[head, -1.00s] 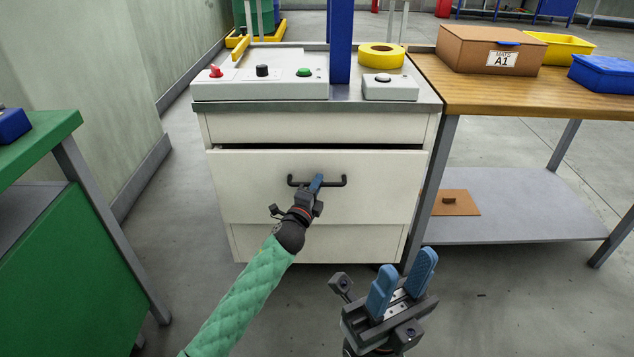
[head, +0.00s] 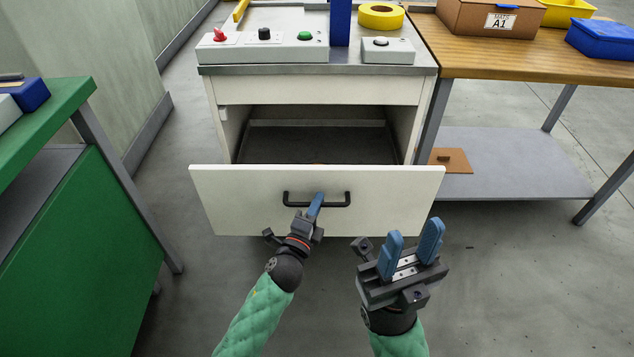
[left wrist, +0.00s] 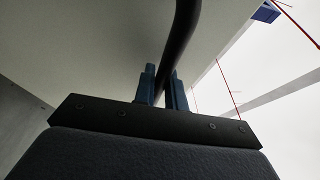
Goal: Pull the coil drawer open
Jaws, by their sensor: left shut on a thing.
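The coil drawer (head: 240,200) has a white front and stands pulled out of the white cabinet (head: 300,90). Its dark interior shows behind the front, and something orange just shows over the front's top edge. My left gripper (head: 315,204) is shut on the black bar handle (head: 335,199) at about its middle. In the left wrist view the two blue fingers (left wrist: 162,88) stand either side of the dark handle bar (left wrist: 180,40). My right gripper (head: 411,250) is open and empty, in front of the drawer's right part.
A control panel (head: 262,50) with a red switch and green button sits on the cabinet, beside yellow tape (head: 381,16). A wooden bench (head: 520,55) with boxes stands at right. A green bench (head: 90,230) stands at left. The floor in front is clear.

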